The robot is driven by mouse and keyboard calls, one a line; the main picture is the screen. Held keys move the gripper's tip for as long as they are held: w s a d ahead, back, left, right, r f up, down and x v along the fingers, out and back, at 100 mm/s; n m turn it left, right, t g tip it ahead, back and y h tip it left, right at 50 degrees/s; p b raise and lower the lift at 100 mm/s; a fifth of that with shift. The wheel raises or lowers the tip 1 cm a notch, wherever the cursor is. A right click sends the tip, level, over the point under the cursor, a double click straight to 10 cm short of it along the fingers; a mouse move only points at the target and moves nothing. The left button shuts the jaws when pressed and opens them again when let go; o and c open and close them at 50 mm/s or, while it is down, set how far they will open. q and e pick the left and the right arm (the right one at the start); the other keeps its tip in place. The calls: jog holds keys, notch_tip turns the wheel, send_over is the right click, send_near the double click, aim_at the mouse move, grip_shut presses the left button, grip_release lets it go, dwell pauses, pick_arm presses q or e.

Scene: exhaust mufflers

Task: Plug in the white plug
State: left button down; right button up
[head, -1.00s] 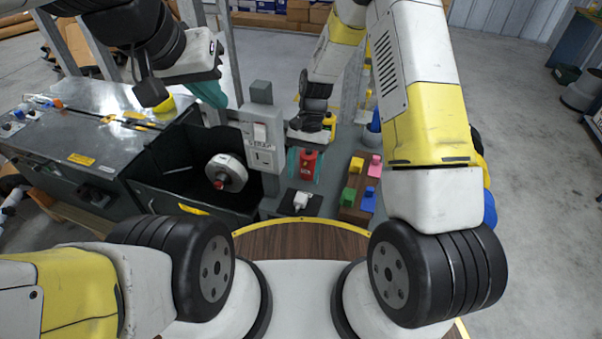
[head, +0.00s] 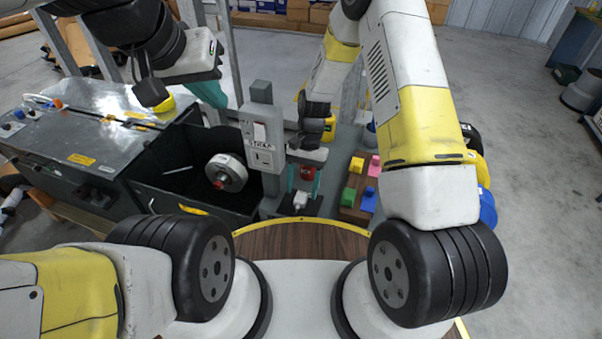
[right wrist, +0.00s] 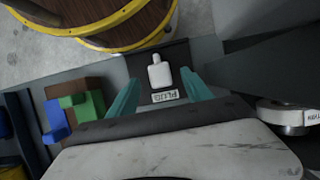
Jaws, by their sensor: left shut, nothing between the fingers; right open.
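The white plug (head: 300,200) lies on a dark pad (head: 314,209) in front of the panel. In the right wrist view the plug (right wrist: 160,74) lies ahead of and between my fingertips, with a label reading PLUG beside it. My right gripper (head: 304,190) is open above and just behind the plug; its teal fingers (right wrist: 160,84) show on both sides, not closed on it. Whether they touch it I cannot tell. The socket (head: 264,158) is on the grey upright panel, left of my right gripper. My left gripper (head: 214,97) is shut and empty above the dark open bin.
A dark bin (head: 150,190) holding a round metal muffler (head: 226,173) stands left of the panel. A brown block tray (head: 352,214) with coloured blocks is at the right. A red object (head: 307,173) is partly hidden behind my right gripper. A yellow-edged wooden surface (head: 300,240) lies in front.

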aim_at(302, 194)
jog(key=shift+x, duration=1.35)
jog(key=shift+c, duration=0.2)
grip_shut()
jog(key=shift+w, duration=0.1)
notch_tip(302, 194, up, 12)
jog(key=w+d, duration=0.2)
jog(key=w, duration=0.6)
jog(key=w+d, duration=0.3)
jog(key=w, duration=0.6)
jog(key=shift+d, duration=0.3)
